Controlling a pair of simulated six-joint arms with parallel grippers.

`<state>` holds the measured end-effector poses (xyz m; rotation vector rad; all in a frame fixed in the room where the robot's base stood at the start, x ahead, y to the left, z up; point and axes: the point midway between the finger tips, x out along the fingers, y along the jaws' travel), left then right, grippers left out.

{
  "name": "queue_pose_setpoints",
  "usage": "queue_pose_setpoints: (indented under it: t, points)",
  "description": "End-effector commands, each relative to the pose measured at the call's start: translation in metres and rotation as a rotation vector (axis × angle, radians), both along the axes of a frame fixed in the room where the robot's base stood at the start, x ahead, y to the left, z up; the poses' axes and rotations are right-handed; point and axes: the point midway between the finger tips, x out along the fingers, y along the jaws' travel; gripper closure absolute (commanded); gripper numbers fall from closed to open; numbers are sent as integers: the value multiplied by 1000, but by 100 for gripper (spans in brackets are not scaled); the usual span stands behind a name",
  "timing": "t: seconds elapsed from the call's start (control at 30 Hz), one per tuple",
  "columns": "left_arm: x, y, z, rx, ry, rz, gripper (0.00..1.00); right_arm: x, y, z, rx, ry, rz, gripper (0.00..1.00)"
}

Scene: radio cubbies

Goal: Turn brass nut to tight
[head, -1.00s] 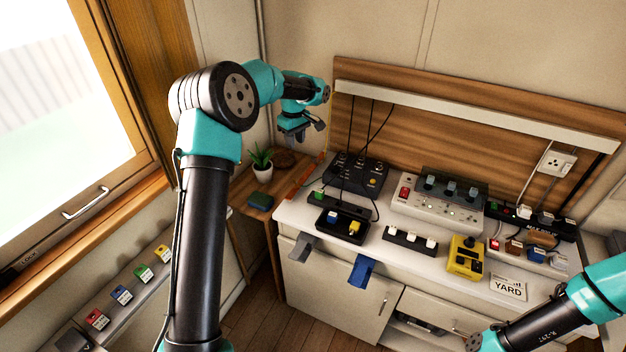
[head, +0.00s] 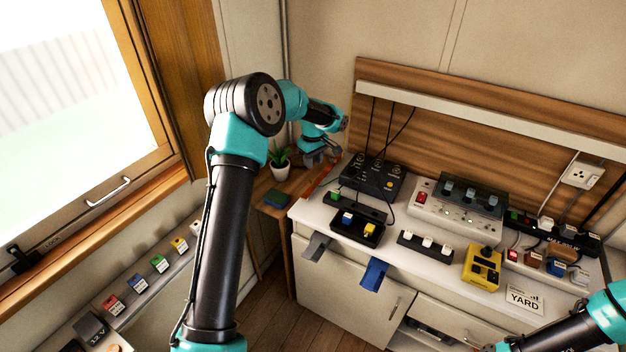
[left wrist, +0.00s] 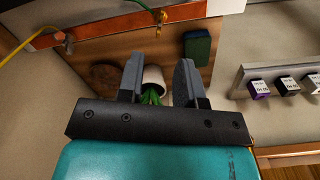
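A copper-orange bar (left wrist: 110,28) runs across the top of the left wrist view, and shows as a thin orange strip (head: 319,182) in the head view. A small brass fitting (left wrist: 68,43) sits at its left part with a yellow wire. Another brass fitting (left wrist: 160,16) sits further right beside a green wire. I cannot tell which is the brass nut. My left gripper (left wrist: 158,70) is open and empty, short of the bar; in the head view it hangs by the potted plant. My right gripper (head: 490,347) barely shows at the bottom edge; its fingers are not clear.
A potted plant (left wrist: 153,80) shows between my left fingers, on the wooden side shelf (head: 268,210). A green block (left wrist: 197,47) lies near it. The white counter (head: 313,215) is crowded with radio boxes and a yellow device (head: 482,266). A window stands at the left.

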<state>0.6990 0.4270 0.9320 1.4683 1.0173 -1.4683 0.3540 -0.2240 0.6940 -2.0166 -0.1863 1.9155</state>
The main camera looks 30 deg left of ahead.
Motion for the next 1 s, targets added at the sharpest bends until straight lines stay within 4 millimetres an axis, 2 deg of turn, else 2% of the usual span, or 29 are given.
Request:
queue_pose_setpoints:
  t: [0.03, 0.3, 0.5, 0.63, 0.9, 1.0]
  points:
    - [-1, 0, -10, 0, 4, 0, 67, 0, 0, 0, 0, 0, 0, 57]
    - [-1, 0, -56, -1, 4, -1, 67, 0, 0, 0, 0, 0, 0, 57]
    - [0, 0, -81, 0, 1, 0, 67, 0, 0, 0, 0, 0, 0, 57]
    - [0, 0, -88, 0, 1, 0, 67, 0, 0, 0, 0, 0, 0, 57]
    - [0, 0, -89, 0, 0, 0, 67, 0, 0, 0, 0, 0, 0, 57]
    - [0, 0, -89, 0, 0, 0, 75, 0, 0, 0, 0, 0, 0, 57]
